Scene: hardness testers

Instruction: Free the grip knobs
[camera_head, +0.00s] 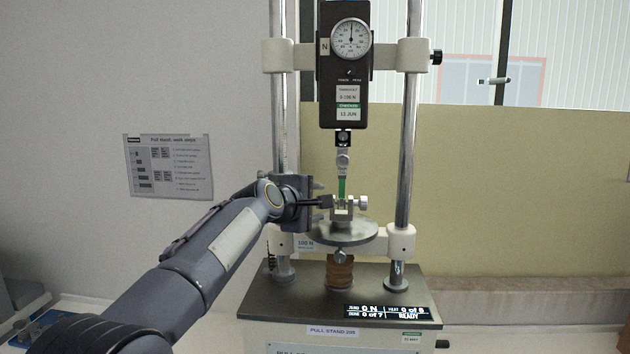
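The lower grip (342,208) stands on a round metal plate (345,236) of the pull stand. A silver grip knob (362,202) sticks out on its right side. A green strip (341,187) runs upright from the lower grip to the upper grip (342,162), which hangs under the force gauge (345,65). My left gripper (325,201) comes in from the left, its dark fingertips at the left side of the lower grip, where they hide any left knob. Whether they are closed on it cannot be told. My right gripper is out of view.
Two upright columns (403,170) flank the grips. The stand's base (300,300) carries a display (388,311) reading "0 N" and "READY". A printed sheet (168,166) hangs on the left wall. The space right of the stand is clear.

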